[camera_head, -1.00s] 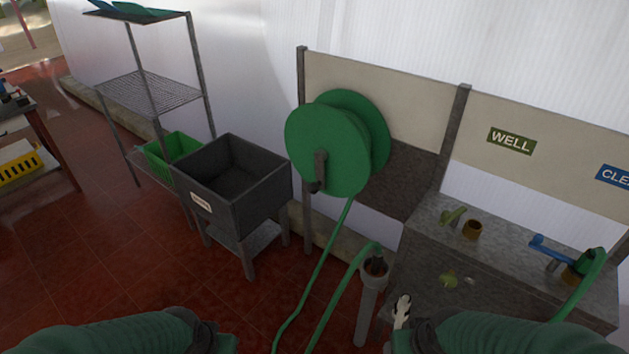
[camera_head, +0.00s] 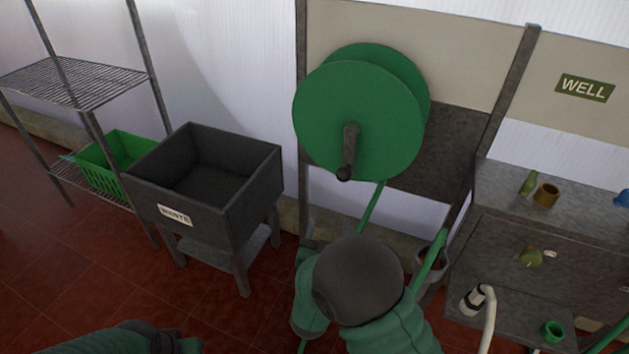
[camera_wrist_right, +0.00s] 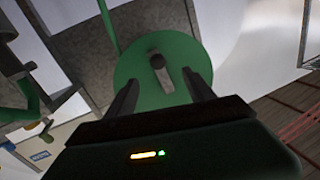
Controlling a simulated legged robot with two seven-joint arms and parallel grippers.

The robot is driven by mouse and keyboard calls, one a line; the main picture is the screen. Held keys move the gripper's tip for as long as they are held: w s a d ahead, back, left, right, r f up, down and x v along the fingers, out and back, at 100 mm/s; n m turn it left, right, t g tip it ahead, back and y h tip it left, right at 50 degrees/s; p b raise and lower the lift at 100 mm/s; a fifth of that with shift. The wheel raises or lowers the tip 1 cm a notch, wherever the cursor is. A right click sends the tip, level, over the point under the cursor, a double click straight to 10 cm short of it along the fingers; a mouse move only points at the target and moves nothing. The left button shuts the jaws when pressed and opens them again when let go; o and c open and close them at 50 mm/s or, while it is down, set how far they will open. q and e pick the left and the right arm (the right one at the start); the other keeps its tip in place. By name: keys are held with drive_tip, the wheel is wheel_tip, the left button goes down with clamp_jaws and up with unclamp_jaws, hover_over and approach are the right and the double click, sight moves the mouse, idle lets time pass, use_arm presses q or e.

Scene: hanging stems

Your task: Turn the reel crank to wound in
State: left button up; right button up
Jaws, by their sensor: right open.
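The green hose reel (camera_head: 390,120) hangs on the wall panel, and it also fills the middle of the right wrist view (camera_wrist_right: 140,82). Its dark crank (camera_head: 349,145) points down from the hub, with a knob at the lower end. In the right wrist view the crank (camera_wrist_right: 161,72) lies between and beyond the fingers. My right gripper (camera_wrist_right: 162,90) is open and empty, facing the reel, and apart from the crank. In the head view my right arm rises below the reel and largely hides that gripper. Only part of my left arm shows at the bottom left.
A dark waste bin (camera_head: 255,185) stands left of the reel. A wire shelf (camera_head: 80,80) holds a green basket (camera_head: 120,150). A green hose (camera_head: 371,207) runs down from the reel. A grey bench (camera_head: 490,200) with small fittings stands to the right.

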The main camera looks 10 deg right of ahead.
approach(342, 181)
drive_tip(key=d, duration=0.2)
drive_tip(key=w+b, duration=0.1)
drive_tip(key=w, duration=0.7)
drive_tip(key=shift+w+d+b, duration=0.15)
drive_tip(key=shift+d+b, duration=0.1)
drive_tip(key=shift+b, duration=0.15)
drive_tip(key=shift+w+d, duration=0.65)
drive_tip(key=shift+w, duration=0.1)
drive_tip(key=shift+w+d, duration=0.1)
drive_tip(key=shift+d, duration=0.35)
drive_tip(key=shift+a, duration=0.5)
drive_tip(key=c, duration=0.7)
use_arm(q)
drive_tip(key=shift+s+d+f, duration=0.15)
drive_tip(key=shift+d+f, duration=0.35)
drive_tip(key=shift+f, duration=0.35)
use_arm(e)
drive_tip(key=shift+d, duration=0.2)
clamp_jaws()
